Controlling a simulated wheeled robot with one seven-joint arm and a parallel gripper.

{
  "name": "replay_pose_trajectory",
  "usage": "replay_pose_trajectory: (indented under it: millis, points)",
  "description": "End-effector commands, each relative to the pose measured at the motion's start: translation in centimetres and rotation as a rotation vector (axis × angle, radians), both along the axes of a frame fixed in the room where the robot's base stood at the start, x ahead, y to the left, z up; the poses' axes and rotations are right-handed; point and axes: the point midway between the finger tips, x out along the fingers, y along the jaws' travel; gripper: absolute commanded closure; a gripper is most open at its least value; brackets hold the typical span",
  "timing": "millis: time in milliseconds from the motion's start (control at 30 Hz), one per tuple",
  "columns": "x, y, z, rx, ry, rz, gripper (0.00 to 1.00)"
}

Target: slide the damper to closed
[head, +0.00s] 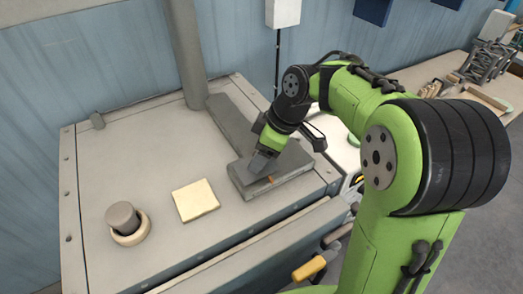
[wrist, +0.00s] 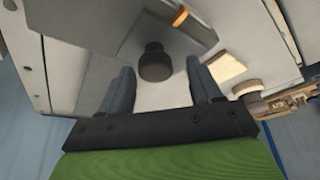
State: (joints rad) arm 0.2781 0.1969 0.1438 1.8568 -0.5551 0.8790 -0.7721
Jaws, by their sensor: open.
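The damper housing is a raised grey box (head: 295,160) on the right of the dryer's top, joined to a long flat grey duct (head: 235,125). A dark round knob (wrist: 155,62), which looks like the damper's handle, shows ahead in the wrist view. My gripper (head: 261,164) is low over the box's front left part and hides the knob in the head view. In the wrist view my gripper (wrist: 162,76) is open, with one finger on each side of the knob; contact cannot be told. An orange mark (wrist: 180,17) is near the knob; it also shows in the head view (head: 269,178).
A cream square pad (head: 195,200) lies on the dryer top (head: 150,160). Left of it, a grey cylinder (head: 122,217) stands in a pale ring. A vertical pipe (head: 186,50) rises at the back. A yellow-handled lever (head: 309,268) is at the front. A cluttered bench (head: 450,75) stands right.

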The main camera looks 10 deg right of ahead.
Motion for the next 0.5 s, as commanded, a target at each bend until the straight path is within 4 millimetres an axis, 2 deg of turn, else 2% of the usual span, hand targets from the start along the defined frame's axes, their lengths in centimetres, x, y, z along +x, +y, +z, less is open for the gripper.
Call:
replay_pose_trajectory:
  millis: [167,267,500]
  points:
    - [-0.1,-0.5,1.1,0.000,-0.002,-0.004,0.36]
    - [-0.5,-1.3,3.4,-0.002,-0.006,-0.005,0.36]
    - [-1.7,-3.6,10.2,-0.002,-0.003,-0.004,0.36]
